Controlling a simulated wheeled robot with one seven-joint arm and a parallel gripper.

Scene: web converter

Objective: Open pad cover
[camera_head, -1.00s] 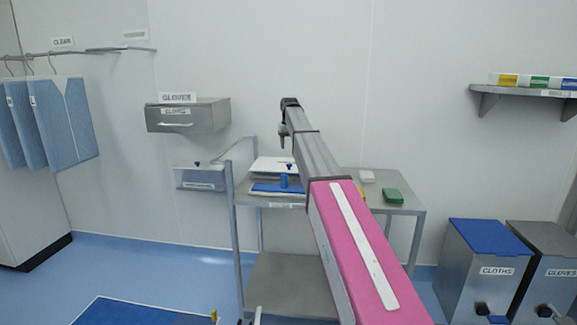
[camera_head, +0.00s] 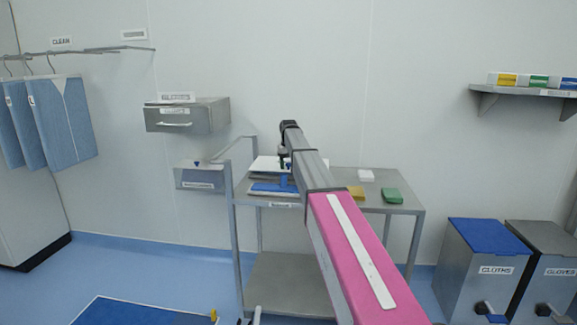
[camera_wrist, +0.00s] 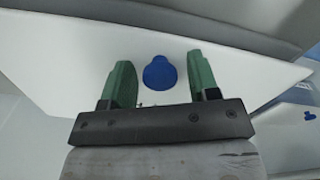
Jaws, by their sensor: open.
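The pad cover (camera_wrist: 230,80) is a white flat panel with a blue knob (camera_wrist: 160,74), filling much of the wrist view. My gripper (camera_wrist: 158,62) is open, with one green finger on each side of the blue knob and visible gaps between. Nothing is held. My gripper (camera_head: 284,158) hangs over that spot from above, and my arm hides part of the cart.
The steel cart (camera_head: 410,205) also bears a white block (camera_head: 366,176), a yellow block (camera_head: 356,192) and a green block (camera_head: 392,195). A grey gloves box (camera_head: 190,117) is on the wall to the left. A rail (camera_head: 235,147) rises at the cart's left side.

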